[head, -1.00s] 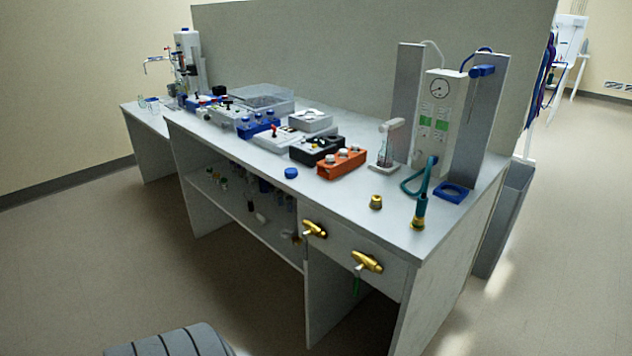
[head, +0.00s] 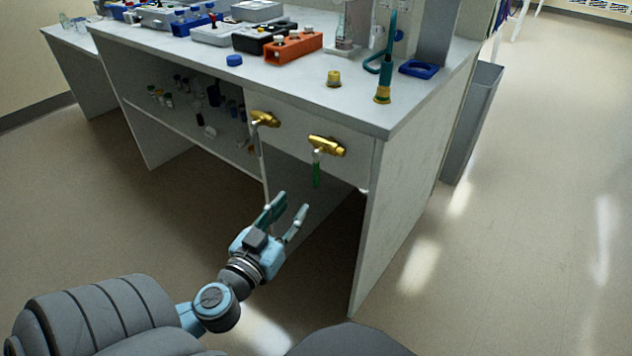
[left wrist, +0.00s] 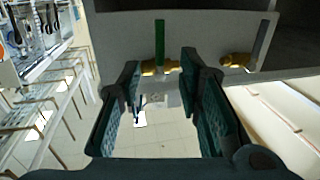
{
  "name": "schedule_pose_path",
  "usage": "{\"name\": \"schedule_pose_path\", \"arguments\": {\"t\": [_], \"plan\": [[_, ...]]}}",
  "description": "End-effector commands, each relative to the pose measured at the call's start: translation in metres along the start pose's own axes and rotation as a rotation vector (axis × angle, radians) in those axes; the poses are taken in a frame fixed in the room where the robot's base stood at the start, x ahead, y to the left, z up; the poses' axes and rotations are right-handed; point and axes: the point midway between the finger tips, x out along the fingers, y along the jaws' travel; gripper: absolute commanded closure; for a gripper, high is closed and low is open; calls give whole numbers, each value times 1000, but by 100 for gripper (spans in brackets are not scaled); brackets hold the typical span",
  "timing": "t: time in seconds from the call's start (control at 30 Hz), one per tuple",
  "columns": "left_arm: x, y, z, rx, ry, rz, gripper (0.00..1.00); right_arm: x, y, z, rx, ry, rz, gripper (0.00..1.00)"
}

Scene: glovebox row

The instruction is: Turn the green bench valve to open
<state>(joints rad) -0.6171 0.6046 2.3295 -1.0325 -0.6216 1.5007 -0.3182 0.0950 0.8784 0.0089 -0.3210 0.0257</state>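The green bench valve (head: 317,172) is on the front panel of the bench at the right. Its green handle hangs straight down from a brass body (head: 328,146). In the left wrist view the green handle (left wrist: 160,38) shows beyond and between my fingers, apart from them. My left gripper (head: 291,208) is open and empty, below and to the left of the green handle in the head view. It also shows in the left wrist view (left wrist: 160,85). My right gripper is not in view.
A second brass valve (head: 264,119) with a grey handle is left of the green one. Open floor lies to the right.

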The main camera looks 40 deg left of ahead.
Motion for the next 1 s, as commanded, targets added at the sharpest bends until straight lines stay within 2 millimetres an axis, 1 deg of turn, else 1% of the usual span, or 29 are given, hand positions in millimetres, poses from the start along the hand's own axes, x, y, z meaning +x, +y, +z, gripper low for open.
{"name": "schedule_pose_path", "arguments": {"t": [0.03,0.2,0.3,0.4,0.5,0.57,0.8,0.87,1.0], "plan": [[13,0,-4,-1,6,0,68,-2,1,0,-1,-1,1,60],[64,0,-3,-3,4,-2,68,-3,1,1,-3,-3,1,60],[90,0,-2,-3,2,-1,68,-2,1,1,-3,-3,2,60],[108,0,-2,-2,0,-1,68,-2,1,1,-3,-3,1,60],[118,0,-1,-1,-1,0,68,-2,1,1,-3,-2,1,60],[122,0,-1,-1,-2,0,68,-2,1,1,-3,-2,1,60],[123,1,-1,0,-2,1,68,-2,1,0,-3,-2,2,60],[123,1,-1,0,-2,1,76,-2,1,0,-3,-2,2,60],[123,1,-1,0,-2,1,98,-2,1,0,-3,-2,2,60]]}}
